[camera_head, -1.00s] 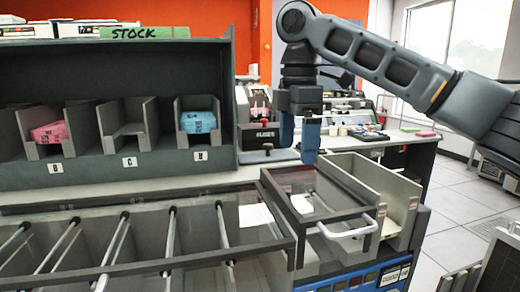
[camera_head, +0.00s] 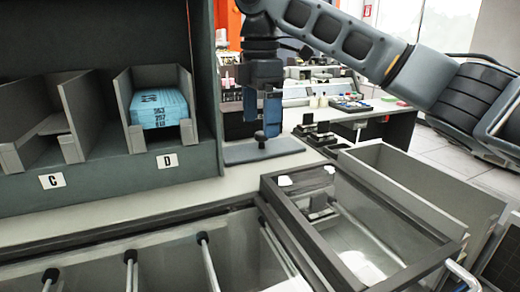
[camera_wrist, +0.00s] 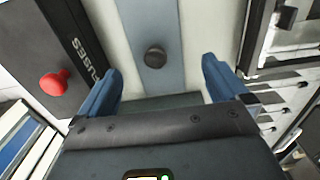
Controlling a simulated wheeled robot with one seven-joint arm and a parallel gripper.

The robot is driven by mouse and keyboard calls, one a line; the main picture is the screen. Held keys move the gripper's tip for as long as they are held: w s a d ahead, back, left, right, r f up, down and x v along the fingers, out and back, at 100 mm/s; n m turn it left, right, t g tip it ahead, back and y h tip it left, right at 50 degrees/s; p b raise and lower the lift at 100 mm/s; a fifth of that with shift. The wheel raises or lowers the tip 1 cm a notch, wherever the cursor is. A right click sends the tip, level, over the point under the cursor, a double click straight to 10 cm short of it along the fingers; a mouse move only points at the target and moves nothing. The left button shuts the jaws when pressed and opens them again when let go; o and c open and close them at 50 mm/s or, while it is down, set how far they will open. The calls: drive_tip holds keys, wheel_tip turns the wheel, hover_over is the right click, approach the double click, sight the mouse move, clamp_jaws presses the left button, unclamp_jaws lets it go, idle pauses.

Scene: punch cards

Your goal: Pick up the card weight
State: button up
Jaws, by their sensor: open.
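The likely card weight is a flat blue-grey plate (camera_head: 285,150) with a dark round knob (camera_head: 260,139) standing on it. It lies on the pale counter behind the clear-lidded bin. In the wrist view the knob (camera_wrist: 155,57) shows on the blue-grey strip (camera_wrist: 148,20), centred between the fingers and beyond their tips. My gripper (camera_head: 262,118) points down above the knob, fingers apart and empty. It also shows in the wrist view (camera_wrist: 162,80). The plate's near end is hidden by my gripper in the wrist view.
A fuse box with a red knob (camera_wrist: 54,82) stands beside the plate. The shelf with card trays, one holding blue cards (camera_head: 160,108), is at left. The clear-lidded bin (camera_head: 283,205) and an open grey bin (camera_head: 440,180) stand in front and to the right.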

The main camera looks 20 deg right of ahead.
sight(261, 133)
drive_tip(key=f, duration=0.5)
drive_tip(key=shift+w+d+f+b, duration=0.1)
drive_tip(key=shift+w+d+b, duration=0.1)
drive_tip(key=shift+b, duration=0.15)
drive_tip(key=c, duration=1.3)
